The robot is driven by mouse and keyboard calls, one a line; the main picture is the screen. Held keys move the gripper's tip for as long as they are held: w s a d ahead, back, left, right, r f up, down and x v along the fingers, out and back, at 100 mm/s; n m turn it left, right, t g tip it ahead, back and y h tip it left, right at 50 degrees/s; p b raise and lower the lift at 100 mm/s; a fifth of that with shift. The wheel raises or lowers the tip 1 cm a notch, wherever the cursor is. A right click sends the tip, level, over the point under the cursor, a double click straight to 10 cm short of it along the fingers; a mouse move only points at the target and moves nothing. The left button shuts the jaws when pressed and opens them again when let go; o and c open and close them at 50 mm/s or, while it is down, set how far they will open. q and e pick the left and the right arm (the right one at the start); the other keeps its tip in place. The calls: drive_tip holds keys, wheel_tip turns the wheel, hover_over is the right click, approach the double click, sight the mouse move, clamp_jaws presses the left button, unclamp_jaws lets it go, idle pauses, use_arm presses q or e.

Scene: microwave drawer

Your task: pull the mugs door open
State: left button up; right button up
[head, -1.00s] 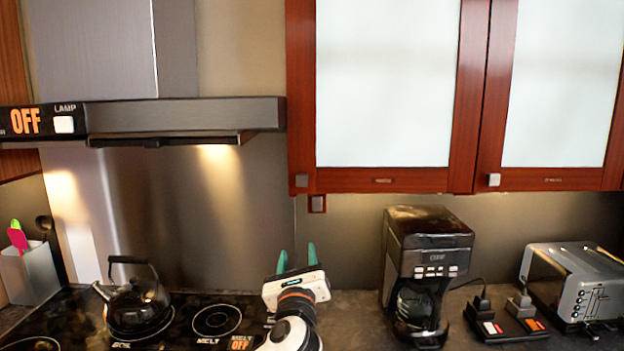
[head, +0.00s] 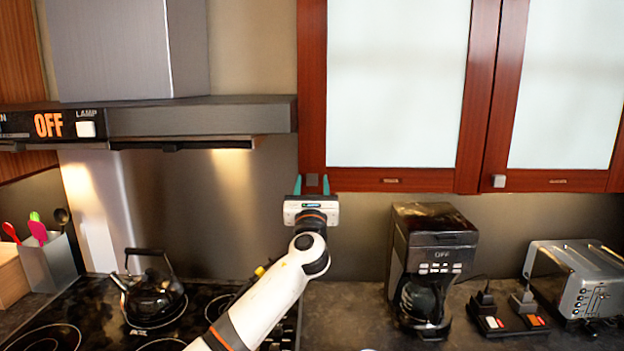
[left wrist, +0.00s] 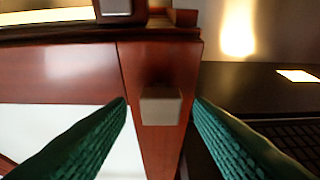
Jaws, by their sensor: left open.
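Two red-framed cabinet doors with frosted panes hang at the upper right; their small labels are too small to read, so I cannot tell by text which is the mugs door. The left door (head: 383,180) has a small square grey knob (head: 312,180) at its lower left corner. My left gripper (head: 312,186) is open just at this knob, one green finger on each side. In the left wrist view the knob (left wrist: 160,106) sits between the finger tips, with gaps visible on both sides. The right door (head: 557,180) has its own knob (head: 499,181). My right gripper is not in view.
The range hood (head: 200,118) is close left of the left door. Below are a kettle (head: 152,297) on the stove, a coffee maker (head: 435,240) and a toaster (head: 580,280).

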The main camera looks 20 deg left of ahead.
use_arm(q)
drive_tip(key=shift+w+a, duration=0.15)
drive_tip(key=shift+w, duration=0.3)
drive_tip(key=shift+r, duration=0.1)
clamp_jaws()
